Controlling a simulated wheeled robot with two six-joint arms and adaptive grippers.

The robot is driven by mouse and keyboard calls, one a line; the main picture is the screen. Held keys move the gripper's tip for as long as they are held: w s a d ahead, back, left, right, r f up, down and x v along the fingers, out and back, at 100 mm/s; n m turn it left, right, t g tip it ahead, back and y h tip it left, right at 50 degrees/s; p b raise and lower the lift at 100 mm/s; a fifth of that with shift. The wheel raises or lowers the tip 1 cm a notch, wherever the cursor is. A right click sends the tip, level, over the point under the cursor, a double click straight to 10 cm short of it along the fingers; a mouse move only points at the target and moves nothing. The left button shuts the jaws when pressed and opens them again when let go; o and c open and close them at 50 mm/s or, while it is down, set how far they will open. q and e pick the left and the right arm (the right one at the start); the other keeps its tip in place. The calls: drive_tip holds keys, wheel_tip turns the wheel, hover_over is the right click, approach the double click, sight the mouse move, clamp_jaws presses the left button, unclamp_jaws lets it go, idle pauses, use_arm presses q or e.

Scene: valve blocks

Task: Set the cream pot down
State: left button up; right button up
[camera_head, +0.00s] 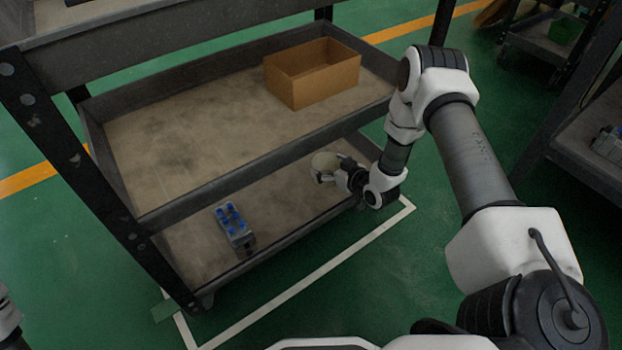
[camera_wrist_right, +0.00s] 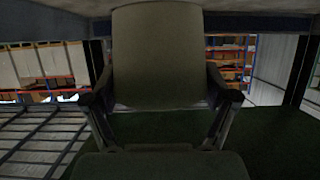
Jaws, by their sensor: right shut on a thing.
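The cream pot (camera_head: 325,162) shows in the head view at the right end of the cart's bottom shelf (camera_head: 185,246). My right gripper (camera_head: 330,176) is shut on it, reaching in from the right below the middle shelf. In the right wrist view the pot (camera_wrist_right: 157,58) fills the upper middle, with the fingers (camera_wrist_right: 160,100) on both its sides. I cannot tell whether the pot's base touches the bottom shelf. My left gripper is not in view; only a bit of my left arm shows at the left edge.
A grey valve block with blue caps (camera_head: 234,226) sits on the bottom shelf, left of the pot. An open cardboard box (camera_head: 311,84) stands on the middle shelf (camera_head: 180,125), whose front rim (camera_head: 270,158) overhangs the bottom shelf. Bottom shelf between block and pot is clear.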

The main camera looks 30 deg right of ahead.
sight(327, 171)
wheel_tip(327, 171, down, 5)
drive_tip(key=shift+r+b, duration=0.1)
drive_tip(key=shift+b, duration=1.15)
drive_tip(key=shift+r, duration=0.15)
drive_tip(key=o, duration=0.9)
drive_tip(key=shift+f, duration=0.2)
drive_tip(key=shift+o, duration=0.2)
